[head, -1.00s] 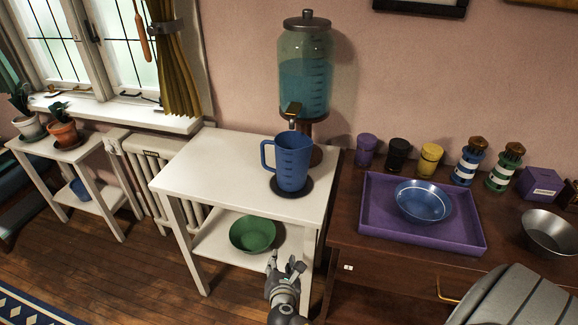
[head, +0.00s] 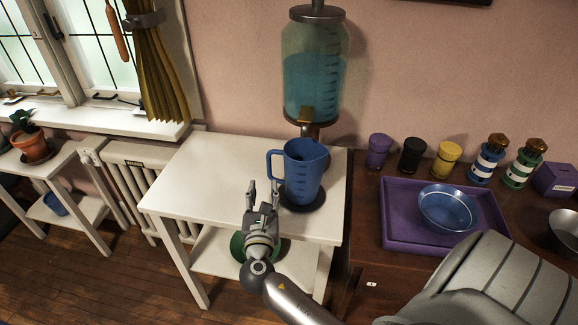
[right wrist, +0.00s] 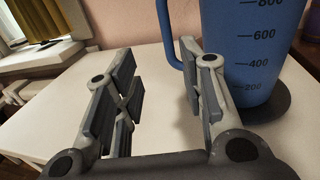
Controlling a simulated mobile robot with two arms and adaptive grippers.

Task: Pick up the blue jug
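The blue jug (head: 304,172) stands upright on a dark round mat (head: 314,206) on the white side table (head: 196,178), below the spout of a water dispenser. Its handle points left. My right gripper (head: 262,187) is open and empty, at the table's front edge, in front and left of the jug. In the right wrist view the jug (right wrist: 250,50) is at the upper right, with measuring marks on its side. There, the right finger of my gripper (right wrist: 160,90) overlaps the jug's lower left, and the handle is just beyond the fingers. My left gripper is out of view.
The water dispenser (head: 314,65) hangs close above the jug. A green bowl (head: 238,246) sits on the lower shelf, partly hidden by my gripper. A dark cabinet at right holds a purple tray (head: 400,236) with a blue bowl (head: 448,206) and several cups and shakers.

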